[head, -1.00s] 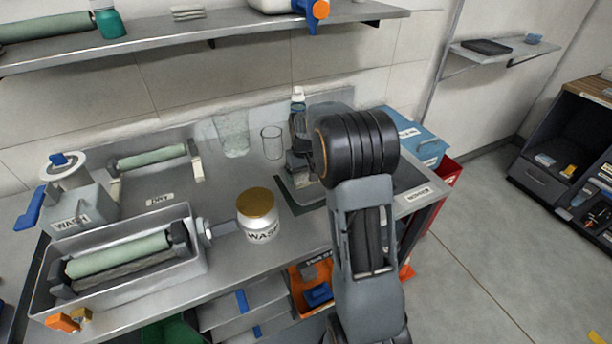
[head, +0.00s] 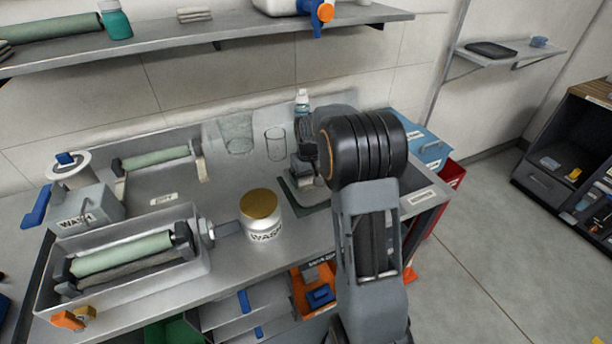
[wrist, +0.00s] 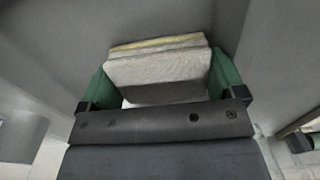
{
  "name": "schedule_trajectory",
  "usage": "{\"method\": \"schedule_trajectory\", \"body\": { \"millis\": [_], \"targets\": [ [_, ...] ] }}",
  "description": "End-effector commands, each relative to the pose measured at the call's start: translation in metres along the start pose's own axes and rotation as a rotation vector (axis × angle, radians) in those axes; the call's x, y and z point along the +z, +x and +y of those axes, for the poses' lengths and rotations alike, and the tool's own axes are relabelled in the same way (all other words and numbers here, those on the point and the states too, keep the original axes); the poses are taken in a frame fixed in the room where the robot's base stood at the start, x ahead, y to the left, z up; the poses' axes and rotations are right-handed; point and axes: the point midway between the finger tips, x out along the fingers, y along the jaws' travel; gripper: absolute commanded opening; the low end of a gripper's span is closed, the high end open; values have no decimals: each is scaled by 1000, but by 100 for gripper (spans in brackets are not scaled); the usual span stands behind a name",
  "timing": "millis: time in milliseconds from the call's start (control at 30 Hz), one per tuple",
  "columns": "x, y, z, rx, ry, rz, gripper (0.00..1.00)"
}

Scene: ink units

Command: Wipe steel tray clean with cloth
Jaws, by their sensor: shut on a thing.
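My gripper (wrist: 160,88) is shut on a folded, pale grey cloth (wrist: 155,70), with a green finger on each side of it in the wrist view. A yellowish layer shows along the cloth's far edge. In the head view my gripper (head: 303,172) is low over the right part of the bench, partly behind my arm. Below it lies a flat grey piece with a dark green edge (head: 314,207), which may be the steel tray or a mat under it. My arm hides much of this spot. I cannot tell whether the cloth touches the surface.
A white jar with a gold lid (head: 261,217) stands left of my gripper. Clear beakers (head: 276,144) and a bottle (head: 303,103) stand behind. A grey trough with rollers (head: 130,260) is at the left. A blue box (head: 424,150) is at the right.

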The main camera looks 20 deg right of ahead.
Motion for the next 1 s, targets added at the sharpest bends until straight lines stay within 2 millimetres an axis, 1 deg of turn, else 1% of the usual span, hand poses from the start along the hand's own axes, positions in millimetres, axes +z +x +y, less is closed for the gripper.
{"method": "schedule_trajectory", "body": {
  "millis": [33,400,533,667,1000],
  "targets": [
    [6,6,0,-3,0,-16,70],
    [8,8,0,-4,0,-22,70],
    [8,5,0,-4,0,-23,70],
    [8,-4,0,-4,0,-22,70],
    [6,-44,0,-2,0,-12,70]
  ]
}}
